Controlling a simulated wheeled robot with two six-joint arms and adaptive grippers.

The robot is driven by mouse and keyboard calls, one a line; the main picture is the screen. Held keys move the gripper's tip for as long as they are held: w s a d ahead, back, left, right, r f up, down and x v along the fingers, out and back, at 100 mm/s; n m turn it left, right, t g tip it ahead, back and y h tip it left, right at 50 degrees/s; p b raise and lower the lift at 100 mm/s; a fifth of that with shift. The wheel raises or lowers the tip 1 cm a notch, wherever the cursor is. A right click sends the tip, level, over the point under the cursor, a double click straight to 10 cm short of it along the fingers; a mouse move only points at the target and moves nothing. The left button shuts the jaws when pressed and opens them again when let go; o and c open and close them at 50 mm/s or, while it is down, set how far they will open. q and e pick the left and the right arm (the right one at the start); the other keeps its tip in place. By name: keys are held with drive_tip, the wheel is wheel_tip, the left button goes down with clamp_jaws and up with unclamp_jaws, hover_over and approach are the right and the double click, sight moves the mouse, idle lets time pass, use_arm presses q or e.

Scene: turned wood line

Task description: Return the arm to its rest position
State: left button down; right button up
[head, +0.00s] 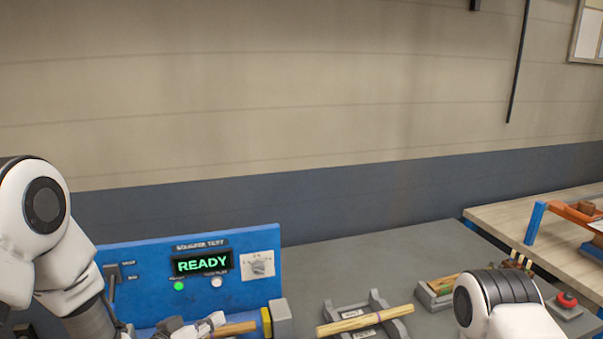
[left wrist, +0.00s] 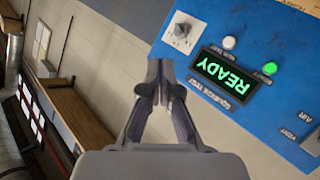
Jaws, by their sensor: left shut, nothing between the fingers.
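My left arm comes in from the left in the head view. My left gripper (head: 205,325) is low in the picture, in front of the blue test panel (head: 130,270), and partly cut off by the lower edge. In the left wrist view the left gripper (left wrist: 160,75) has its fingers together with nothing between them. The panel (left wrist: 265,35) appears turned over there, with its green READY display (left wrist: 222,72). My right arm shows at the lower right of the head view; its gripper is out of view.
A wooden stick (head: 236,328) lies by the panel. Pale sticks (head: 365,320) rest on a grey cradle (head: 395,325) on the grey table (head: 350,260). A tray (head: 428,298) with wooden pieces and a red button (head: 566,299) are at the right. A wooden bench (head: 500,215) stands beyond.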

use_arm(q)
drive_tip(key=s+a+f+g+y, duration=0.1)
drive_tip(key=s+f+g, duration=0.1)
drive_tip(key=s+f, duration=0.3)
drive_tip(key=s+a+f+g+y, duration=0.1)
drive_tip(key=s+f+g+y, duration=0.1)
drive_tip(key=s+f, duration=0.3)
drive_tip(key=s+a+f+g+y, duration=0.1)
drive_tip(key=s+f, duration=0.4)
drive_tip(key=f, duration=0.5)
drive_tip(key=shift+s+a+n+g, duration=0.35)
drive_tip(key=shift+a+g, duration=0.2)
drive_tip(key=shift+g, duration=0.35)
drive_tip(key=s+a+f+g+y, duration=0.1)
drive_tip(key=s+a+f+g, duration=0.2)
drive_tip(key=s, duration=0.6)
drive_tip(key=s+f+g+y, duration=0.25)
drive_tip(key=s+f, duration=0.25)
drive_tip(key=s, duration=0.5)
wheel_tip(320, 180, down, 10)
drive_tip(key=w+b, duration=0.1)
drive_tip(key=b, duration=0.9)
drive_tip(key=shift+w+r+g+h, duration=0.15)
drive_tip(key=shift+r+g+h, duration=0.05)
drive_tip(key=shift+g+h, duration=0.2)
use_arm(e)
wheel_tip(320, 180, down, 10)
use_arm(q)
drive_tip(key=shift+a, duration=0.1)
